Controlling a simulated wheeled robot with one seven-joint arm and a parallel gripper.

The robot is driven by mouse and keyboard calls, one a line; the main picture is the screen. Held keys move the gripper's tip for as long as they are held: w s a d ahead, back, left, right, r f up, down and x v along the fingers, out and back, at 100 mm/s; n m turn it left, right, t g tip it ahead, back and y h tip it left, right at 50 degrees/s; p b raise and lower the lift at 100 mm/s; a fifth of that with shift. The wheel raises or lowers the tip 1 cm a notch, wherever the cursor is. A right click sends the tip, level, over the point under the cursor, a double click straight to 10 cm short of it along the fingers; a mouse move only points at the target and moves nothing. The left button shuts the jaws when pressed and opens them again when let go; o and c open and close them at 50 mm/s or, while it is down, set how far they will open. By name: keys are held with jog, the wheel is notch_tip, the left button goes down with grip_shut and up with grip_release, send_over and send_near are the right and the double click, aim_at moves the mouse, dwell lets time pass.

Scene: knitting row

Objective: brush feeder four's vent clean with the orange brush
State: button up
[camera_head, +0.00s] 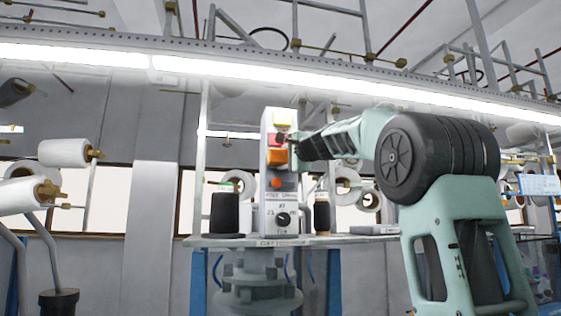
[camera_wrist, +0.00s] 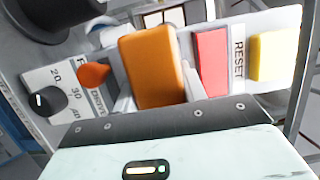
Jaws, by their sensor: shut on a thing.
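My gripper (camera_head: 297,148) is in front of a tall light-grey control box (camera_head: 265,205) on a stand. In the wrist view my gripper (camera_wrist: 157,92) is shut on an orange block (camera_wrist: 152,62), which I take to be the orange brush. The block also shows in the head view (camera_head: 277,156). No bristles are visible, and I cannot tell if the block touches the box. No vent can be made out, and I cannot tell which feeder this is.
The box carries a yellow button (camera_wrist: 272,57), a red button (camera_wrist: 212,62) beside a RESET label, an orange-red knob (camera_wrist: 95,75) and a black dial (camera_wrist: 40,100). A dark yarn cone (camera_head: 224,212) stands left of it on the shelf (camera_head: 215,241). A bright lamp runs overhead.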

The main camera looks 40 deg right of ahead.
aim_at(270, 165)
jog(key=shift+s+d+b, duration=0.25)
jog(key=shift+s+d, duration=0.2)
jog(key=shift+d, duration=0.4)
jog(key=shift+s+d+b, duration=0.25)
jog(key=shift+s+d, duration=0.2)
jog(key=shift+d, duration=0.4)
jog(key=shift+w+a+p, duration=0.4)
jog(key=shift+w+a, duration=0.35)
jog(key=shift+a, duration=0.45)
jog(key=shift+w+a+p, duration=0.35)
jog(key=shift+w+a, duration=0.35)
jog(key=shift+a, duration=0.5)
jog(key=shift+w+a+p, duration=0.4)
jog(key=shift+w+a, duration=0.35)
jog(key=shift+a, duration=0.45)
jog(key=shift+s+d+b, duration=0.6)
jog(key=shift+s+d, duration=0.15)
jog(key=shift+d, duration=0.45)
jog(key=shift+s+d+b, duration=0.55)
jog(key=shift+s+d, duration=0.15)
jog(key=shift+d, duration=0.5)
jog(key=shift+s+d+b, duration=0.6)
jog(key=shift+s+d, duration=0.15)
jog(key=shift+d, duration=0.45)
jog(key=shift+r, duration=0.1)
